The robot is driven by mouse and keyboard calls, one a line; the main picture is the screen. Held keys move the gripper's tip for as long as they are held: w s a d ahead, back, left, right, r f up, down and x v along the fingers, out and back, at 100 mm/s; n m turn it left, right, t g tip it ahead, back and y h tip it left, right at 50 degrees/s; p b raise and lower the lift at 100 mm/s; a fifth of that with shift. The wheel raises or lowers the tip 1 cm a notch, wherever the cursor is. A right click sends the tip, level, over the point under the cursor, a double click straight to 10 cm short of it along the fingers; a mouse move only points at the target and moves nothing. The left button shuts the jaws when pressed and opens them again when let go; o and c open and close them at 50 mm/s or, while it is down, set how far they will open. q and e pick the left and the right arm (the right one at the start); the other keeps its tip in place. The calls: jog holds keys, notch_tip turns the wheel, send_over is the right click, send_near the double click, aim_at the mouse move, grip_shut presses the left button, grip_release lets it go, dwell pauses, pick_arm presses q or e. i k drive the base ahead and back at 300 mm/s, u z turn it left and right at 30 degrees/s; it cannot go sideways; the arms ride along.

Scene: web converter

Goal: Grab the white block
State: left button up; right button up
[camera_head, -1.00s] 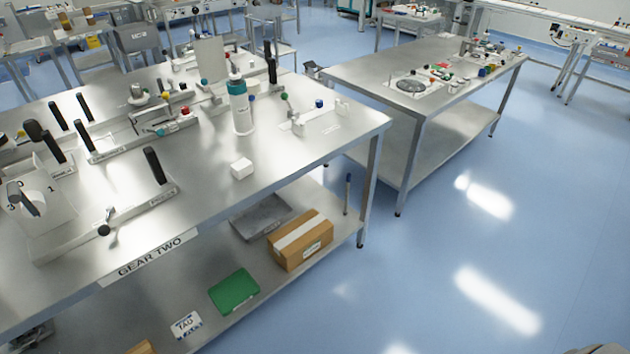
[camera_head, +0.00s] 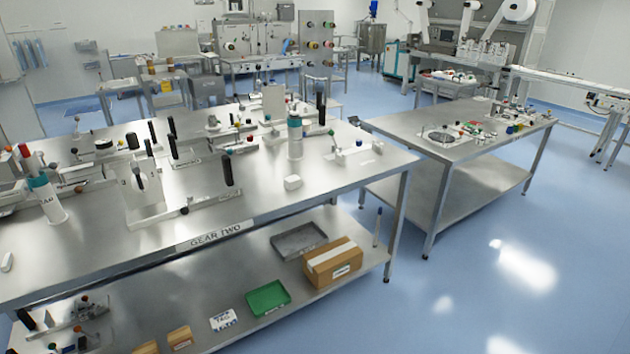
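A small white block (camera_head: 292,183) lies on the near part of the steel table (camera_head: 330,180) labelled GEAR TWO, in front of a white and teal bottle (camera_head: 295,140). Nothing touches the block. Another small white piece (camera_head: 7,262) lies at the table's far left, cut by the picture edge. Neither of my grippers shows in the head view.
Fixtures with black handles (camera_head: 228,170) stand left of the block. The lower shelf holds a cardboard box (camera_head: 332,266), a green tray (camera_head: 268,298) and a grey tray (camera_head: 299,241). A second steel table (camera_head: 470,150) stands to the right. Blue floor (camera_head: 450,300) is clear at the front right.

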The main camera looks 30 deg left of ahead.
aim_at(293, 182)
jog(key=z, duration=0.35)
jog(key=i, duration=2.2)
jog(key=u, duration=0.7)
